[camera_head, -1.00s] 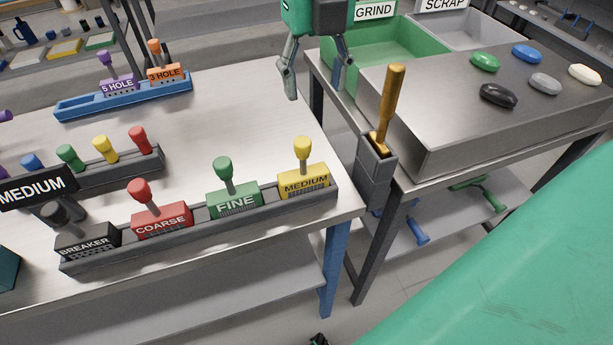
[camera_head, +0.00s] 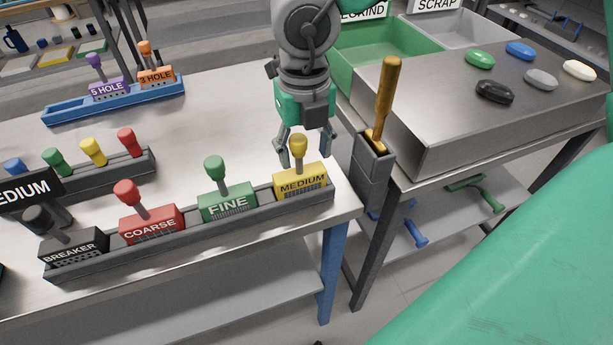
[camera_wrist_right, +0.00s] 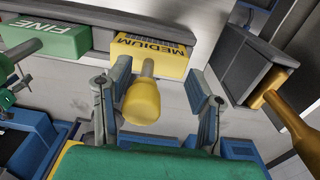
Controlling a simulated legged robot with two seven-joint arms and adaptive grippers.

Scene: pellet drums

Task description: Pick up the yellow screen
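The yellow screen (camera_head: 300,183), labelled MEDIUM with a yellow knob on top, stands at the right end of the dark front rack. It also shows in the right wrist view (camera_wrist_right: 150,55), its knob (camera_wrist_right: 143,103) pointing toward the camera. My right gripper (camera_head: 307,157) is open just behind and above the screen's knob. In the right wrist view (camera_wrist_right: 157,95) its two fingers are spread, one on each side of the knob, apart from it. My left gripper is not in view.
In the same rack (camera_head: 185,237) stand a green FINE screen (camera_head: 227,203), a red COARSE screen (camera_head: 151,225) and a black BREAKER screen (camera_head: 73,248). A holder (camera_head: 372,178) with a golden-handled tool (camera_head: 386,100) stands close to the right.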

